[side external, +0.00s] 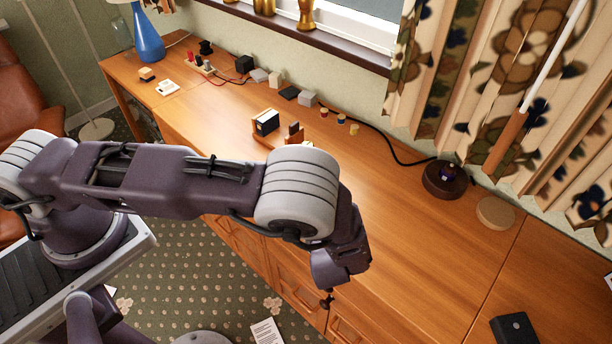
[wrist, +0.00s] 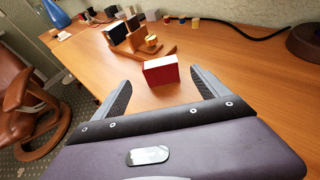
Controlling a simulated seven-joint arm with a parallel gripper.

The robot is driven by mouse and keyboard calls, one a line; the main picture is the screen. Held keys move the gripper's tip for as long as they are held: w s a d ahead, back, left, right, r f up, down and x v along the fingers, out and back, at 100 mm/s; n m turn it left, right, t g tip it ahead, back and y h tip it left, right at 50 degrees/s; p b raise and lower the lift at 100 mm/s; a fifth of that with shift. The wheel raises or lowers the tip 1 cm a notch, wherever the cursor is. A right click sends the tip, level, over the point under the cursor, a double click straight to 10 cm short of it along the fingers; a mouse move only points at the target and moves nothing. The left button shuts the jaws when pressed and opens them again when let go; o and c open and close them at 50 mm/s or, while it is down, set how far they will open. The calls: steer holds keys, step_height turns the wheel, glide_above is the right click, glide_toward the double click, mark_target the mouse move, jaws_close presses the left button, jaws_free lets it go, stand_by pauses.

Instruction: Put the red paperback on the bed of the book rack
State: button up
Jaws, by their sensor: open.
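The red paperback (wrist: 161,72) stands upright on the wooden desk in the wrist view, red cover facing me and pale page edges on top. My arm seems to hide it in the side external view. My gripper (wrist: 160,77) is open, its fingers spread to the left and right of the paperback; whether the book is fully between them I cannot tell. In the side external view my gripper (side external: 327,299) hangs low near the desk's front edge. The wooden book rack (wrist: 160,51) stands just beyond the paperback, with dark books at its left; it is partly hidden by my arm in the side external view (side external: 293,131).
Small blocks (side external: 307,98) and small coloured pieces (side external: 341,119) lie along the back of the desk. A black cable runs to a dark round base (side external: 444,180). A blue lamp (side external: 148,42) stands far left. The desk's right half (side external: 430,250) is mostly clear.

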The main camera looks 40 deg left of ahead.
steer(key=s+a+r+n+g+h, duration=0.1)
steer(key=s+a+r+n+g, duration=0.2)
steer(key=r+n, duration=0.4)
steer(key=s+a+r+n+g+h, duration=0.2)
steer(key=s+a+r+n, duration=0.15)
steer(key=r, duration=0.55)
steer(key=s+a+r+n+g+h, duration=0.1)
steer(key=s+a+r+n+g, duration=0.2)
steer(key=r+n, duration=0.4)
steer(key=s+r+n+t+h, duration=0.3)
steer(key=s+r+n+h, duration=0.2)
steer(key=s+r+n, duration=0.4)
steer(key=s+r, duration=0.1)
steer(key=s, duration=0.4)
steer(key=shift+s+d+t, duration=0.2)
steer(key=shift+d+t, duration=0.05)
steer(key=shift+t, duration=0.05)
steer(key=shift+s+d+r+n+h, duration=0.1)
steer(key=shift+s+d+n+h, duration=0.05)
steer(key=shift+s+n+h, duration=0.15)
steer(key=shift+c, duration=1.4)
steer(key=c, duration=0.4)
steer(key=shift+c, duration=0.2)
